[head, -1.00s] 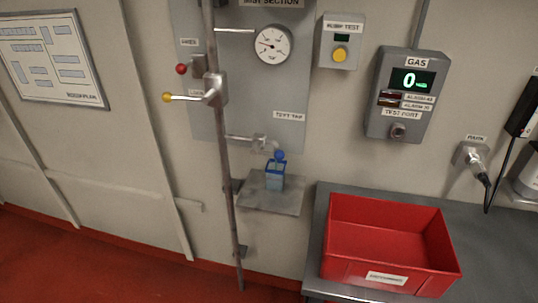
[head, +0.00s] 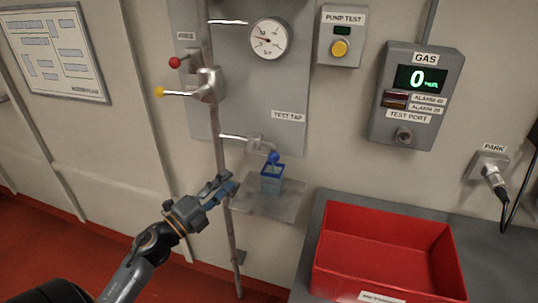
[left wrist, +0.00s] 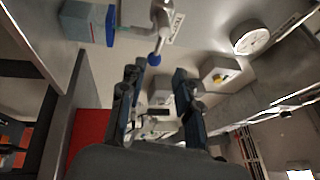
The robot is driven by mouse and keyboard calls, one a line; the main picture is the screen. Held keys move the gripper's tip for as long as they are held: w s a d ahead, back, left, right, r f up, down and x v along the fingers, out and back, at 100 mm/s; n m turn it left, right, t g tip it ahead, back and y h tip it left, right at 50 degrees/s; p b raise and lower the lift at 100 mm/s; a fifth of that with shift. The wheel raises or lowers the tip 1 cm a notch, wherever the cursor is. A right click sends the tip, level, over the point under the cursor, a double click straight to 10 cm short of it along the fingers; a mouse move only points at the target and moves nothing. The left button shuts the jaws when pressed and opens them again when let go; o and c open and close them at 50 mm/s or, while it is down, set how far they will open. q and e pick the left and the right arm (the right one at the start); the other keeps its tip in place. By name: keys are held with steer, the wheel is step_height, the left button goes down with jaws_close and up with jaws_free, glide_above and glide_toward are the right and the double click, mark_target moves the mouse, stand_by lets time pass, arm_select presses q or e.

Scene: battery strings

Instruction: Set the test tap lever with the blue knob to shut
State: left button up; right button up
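The test tap (head: 255,143) is on the wall panel under its TEST TAP label. Its lever, with the blue knob (head: 273,157), points down from the tap, above a blue container (head: 272,180). My left gripper (head: 224,186) is left of and lower than the knob in the head view, apart from it, empty and open. In the left wrist view the fingers (left wrist: 157,75) stand apart, and the blue knob (left wrist: 154,60) shows between the fingertips, farther off. My right gripper is in no view.
A vertical pipe (head: 233,225) stands close to my left gripper. A shelf (head: 285,209) carries the blue container. Levers with red (head: 174,62) and yellow (head: 159,91) knobs are above left. A red crate (head: 388,250) sits on the grey bench at right.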

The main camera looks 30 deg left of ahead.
mark_target(258, 154)
arm_select(q)
steer(key=p+x, duration=0.3)
steer(key=x, duration=0.9)
steer(key=shift+a+r, duration=0.15)
steer(key=shift+w+p, duration=0.3)
steer(key=shift+w, duration=0.3)
steer(key=shift+c, duration=0.4)
jaws_close()
